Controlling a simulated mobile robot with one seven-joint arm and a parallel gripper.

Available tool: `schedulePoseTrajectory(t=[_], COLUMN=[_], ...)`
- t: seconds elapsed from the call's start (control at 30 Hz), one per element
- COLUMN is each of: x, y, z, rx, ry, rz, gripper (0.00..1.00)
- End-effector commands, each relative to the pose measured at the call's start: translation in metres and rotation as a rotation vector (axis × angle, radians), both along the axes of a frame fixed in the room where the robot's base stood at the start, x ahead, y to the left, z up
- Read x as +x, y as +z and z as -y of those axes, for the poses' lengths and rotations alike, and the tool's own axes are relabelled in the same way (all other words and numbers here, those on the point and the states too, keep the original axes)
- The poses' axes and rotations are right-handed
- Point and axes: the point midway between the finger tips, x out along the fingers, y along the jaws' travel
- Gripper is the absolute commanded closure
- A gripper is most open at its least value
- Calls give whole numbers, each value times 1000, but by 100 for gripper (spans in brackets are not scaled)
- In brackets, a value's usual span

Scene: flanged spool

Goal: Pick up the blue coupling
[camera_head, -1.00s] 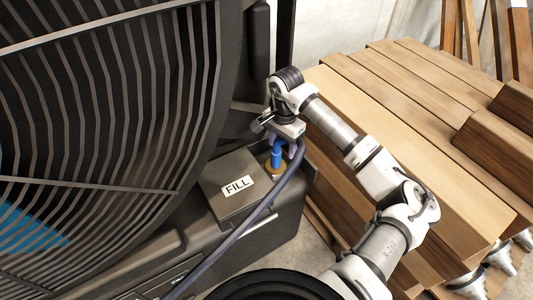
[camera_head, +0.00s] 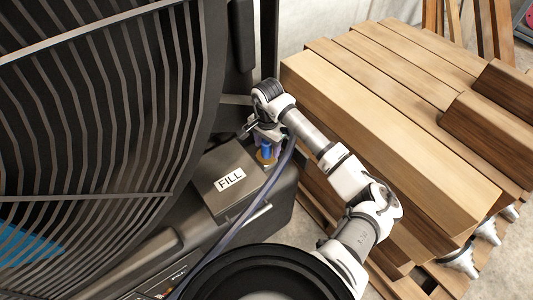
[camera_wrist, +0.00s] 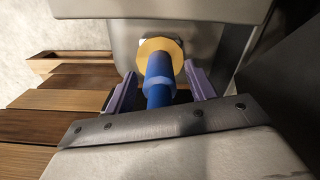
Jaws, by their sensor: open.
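The blue coupling (camera_head: 266,152) stands on a brass-yellow collar (camera_head: 263,161) beside the box marked FILL. In the wrist view the coupling (camera_wrist: 158,82) runs from the yellow collar (camera_wrist: 160,47) toward my palm. My gripper (camera_head: 266,143) is open. Its purple fingers stand on either side of the coupling, and in the wrist view my gripper (camera_wrist: 160,88) shows a gap on both sides of it. I cannot tell whether either finger touches it. The coupling's near end is hidden by my palm in the wrist view.
A dark hose (camera_head: 252,206) runs from beside my gripper down to the lower left. The FILL box (camera_head: 229,179) is left of the coupling. A large slatted dark housing (camera_head: 100,110) fills the left. Stacked timber (camera_head: 390,140) lies close on the right.

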Motion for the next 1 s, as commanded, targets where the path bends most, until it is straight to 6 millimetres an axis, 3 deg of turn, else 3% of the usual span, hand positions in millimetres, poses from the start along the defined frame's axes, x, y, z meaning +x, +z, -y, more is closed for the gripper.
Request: schedulePoseTrajectory(t=[0.27, 0.7, 1.0], x=[0, 0, 0], y=[-3, -3, -2], z=[0, 0, 0], rx=[-1, -1, 0], ry=[0, 0, 0], rz=[1, 1, 2], gripper=[45, 100, 100])
